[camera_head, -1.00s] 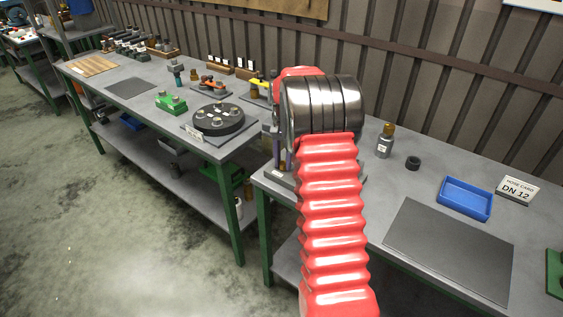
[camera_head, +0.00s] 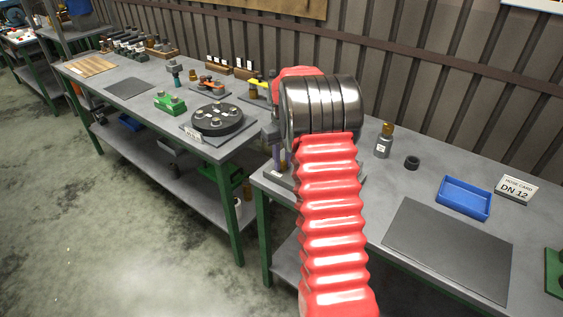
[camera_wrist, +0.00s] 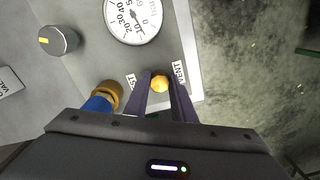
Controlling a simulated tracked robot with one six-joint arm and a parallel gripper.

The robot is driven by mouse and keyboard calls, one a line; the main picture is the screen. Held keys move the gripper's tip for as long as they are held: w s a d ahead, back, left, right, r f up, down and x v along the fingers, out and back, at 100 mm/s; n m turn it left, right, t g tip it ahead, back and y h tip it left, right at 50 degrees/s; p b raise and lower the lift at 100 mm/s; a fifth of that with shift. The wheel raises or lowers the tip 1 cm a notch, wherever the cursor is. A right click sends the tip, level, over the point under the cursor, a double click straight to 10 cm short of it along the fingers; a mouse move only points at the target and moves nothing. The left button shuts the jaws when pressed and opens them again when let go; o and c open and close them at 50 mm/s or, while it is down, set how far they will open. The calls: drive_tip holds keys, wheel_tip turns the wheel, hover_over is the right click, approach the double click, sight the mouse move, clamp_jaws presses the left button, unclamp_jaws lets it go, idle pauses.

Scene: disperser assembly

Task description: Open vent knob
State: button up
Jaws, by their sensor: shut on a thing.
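In the wrist view the vent knob (camera_wrist: 160,84) is a small orange-yellow round knob beside a label reading VENT (camera_wrist: 179,72) on a light grey panel. My gripper (camera_wrist: 161,88) has its two dark purple fingers on either side of the knob, shut on it. A white dial gauge (camera_wrist: 133,18) sits above the knob on the same panel. In the head view my arm hides most of the device and the knob; part of my gripper (camera_head: 276,150) shows left of the arm.
In the wrist view a grey knob with a yellow mark (camera_wrist: 58,40) and a brass-and-blue fitting (camera_wrist: 103,98) lie to the left. In the head view a blue tray (camera_head: 464,196), a dark mat (camera_head: 447,248) and a small bottle (camera_head: 384,143) are on the right bench.

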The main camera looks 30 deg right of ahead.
sight(282, 163)
drive_tip(key=n, duration=0.3)
drive_tip(key=shift+d+n, duration=0.2)
drive_tip(key=shift+n, duration=0.2)
drive_tip(key=shift+w+r+n, duration=0.1)
drive_tip(key=shift+n, duration=1.7)
drive_tip(key=shift+a, duration=0.1)
drive_tip(key=o, duration=1.1)
drive_tip(key=shift+a, duration=0.1)
drive_tip(key=shift+c, duration=0.2)
wheel_tip(282, 163, up, 14)
drive_tip(key=shift+f, duration=0.2)
